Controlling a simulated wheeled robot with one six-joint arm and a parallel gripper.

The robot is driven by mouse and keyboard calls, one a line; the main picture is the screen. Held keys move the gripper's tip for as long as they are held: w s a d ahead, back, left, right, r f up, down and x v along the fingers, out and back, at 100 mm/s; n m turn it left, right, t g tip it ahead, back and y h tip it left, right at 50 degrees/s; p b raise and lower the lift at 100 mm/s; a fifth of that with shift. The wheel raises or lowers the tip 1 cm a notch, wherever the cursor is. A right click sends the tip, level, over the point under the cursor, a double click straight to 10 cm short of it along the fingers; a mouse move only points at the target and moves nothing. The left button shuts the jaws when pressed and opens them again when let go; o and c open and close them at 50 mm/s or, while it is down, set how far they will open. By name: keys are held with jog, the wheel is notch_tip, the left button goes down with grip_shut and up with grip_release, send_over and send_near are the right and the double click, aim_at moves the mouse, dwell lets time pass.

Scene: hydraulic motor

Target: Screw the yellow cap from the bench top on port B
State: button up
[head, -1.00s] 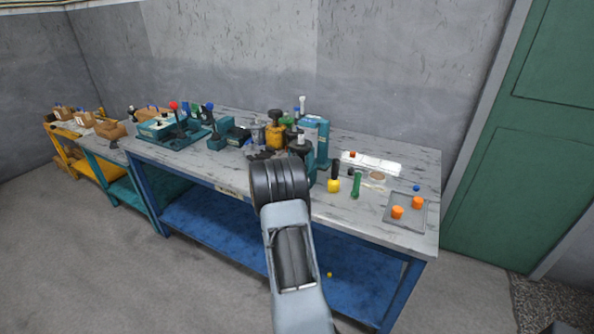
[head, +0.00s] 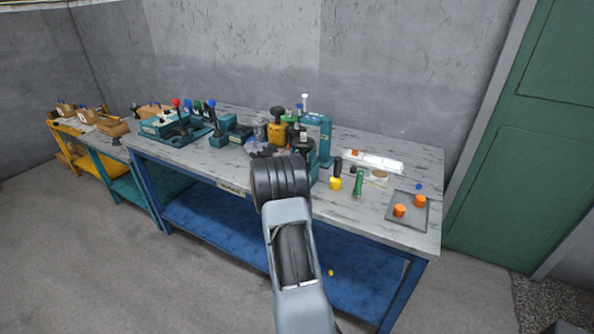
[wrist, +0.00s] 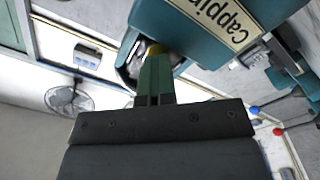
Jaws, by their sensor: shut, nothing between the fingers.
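In the wrist view my gripper (wrist: 155,72) is shut and empty, its green fingers together. Just beyond the fingertips a small yellow piece (wrist: 153,48) shows at a dark opening under a teal housing (wrist: 185,25) with a label starting "Cappi". It may be the yellow cap; the fingers cover most of it, and I cannot tell whether they touch it. In the head view my dark wrist hides the gripper and part of the teal station (head: 324,140) on the bench. I cannot make out port B.
On the bench (head: 395,230) right of my arm stand a black-and-yellow tool (head: 336,182), a green tool (head: 358,182) and a grey tray (head: 413,220) with orange caps (head: 400,210). A small yellow piece (head: 331,273) shows low near the blue shelf (head: 225,220). Valves and levers crowd the left.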

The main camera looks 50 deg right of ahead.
jog(key=o, duration=0.3)
jog(key=shift+w+a+f, duration=0.2)
jog(key=shift+a+f, duration=0.1)
jog(key=shift+f, duration=0.4)
jog(key=shift+o, duration=1)
jog(key=shift+s+a+f, duration=0.1)
jog(key=shift+s+a, duration=0.05)
jog(key=shift+a, duration=0.15)
jog(key=shift+w+a+t, duration=0.3)
jog(key=shift+w+a, duration=0.05)
jog(key=shift+a, duration=0.5)
jog(key=shift+s+a+r, duration=0.2)
jog(key=shift+s+r, duration=0.05)
jog(key=shift+s, duration=0.25)
jog(key=o, duration=0.6)
jog(key=shift+c, duration=0.2)
